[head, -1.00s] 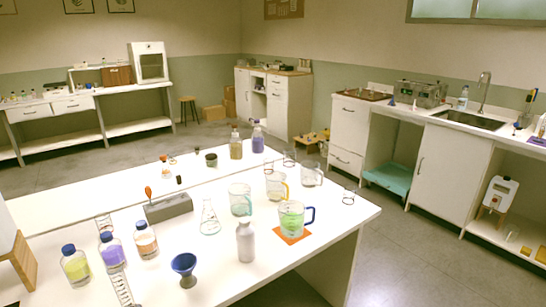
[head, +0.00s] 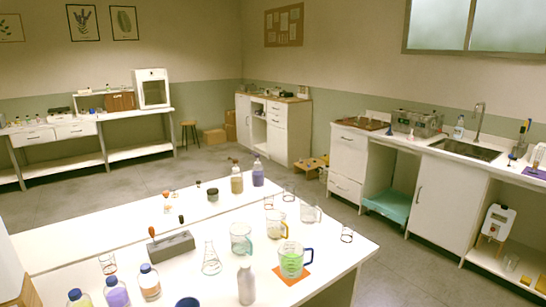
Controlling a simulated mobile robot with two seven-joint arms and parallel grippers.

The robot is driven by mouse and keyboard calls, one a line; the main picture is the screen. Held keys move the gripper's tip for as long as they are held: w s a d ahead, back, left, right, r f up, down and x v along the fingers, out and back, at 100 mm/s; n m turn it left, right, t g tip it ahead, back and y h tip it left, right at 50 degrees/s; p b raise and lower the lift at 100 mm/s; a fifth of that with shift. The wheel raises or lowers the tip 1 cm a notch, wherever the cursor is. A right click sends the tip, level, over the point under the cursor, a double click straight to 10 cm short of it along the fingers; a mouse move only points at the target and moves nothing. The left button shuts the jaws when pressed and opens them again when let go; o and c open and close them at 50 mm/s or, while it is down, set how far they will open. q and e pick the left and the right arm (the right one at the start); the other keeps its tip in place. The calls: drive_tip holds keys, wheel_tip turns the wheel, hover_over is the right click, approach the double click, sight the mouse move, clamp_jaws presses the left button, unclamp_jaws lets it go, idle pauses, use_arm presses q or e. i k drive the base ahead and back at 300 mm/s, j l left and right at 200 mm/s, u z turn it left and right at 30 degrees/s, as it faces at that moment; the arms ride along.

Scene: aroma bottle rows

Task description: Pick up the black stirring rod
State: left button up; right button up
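I cannot pick out a black stirring rod with certainty. On the near white bench (head: 215,276), a grey block (head: 171,244) has an orange-brown tipped piece (head: 152,232) at its left end. Small brown and dark pieces (head: 167,208) stand behind it, too small to make out. On the right counter, a dark upright tool or holder (head: 522,138) stands by the sink, also too small to identify. Neither of my grippers is in view.
A glass flask (head: 210,259), a grey bottle (head: 246,284), glass mugs and a green-filled mug (head: 291,262) on an orange mat crowd the bench. Capped bottles (head: 149,282) line its near left. Grey floor (head: 397,262) is open between the bench and right cabinets.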

sight(181, 217)
drive_tip(key=i+u, duration=0.55)
drive_tip(key=u, duration=0.15)
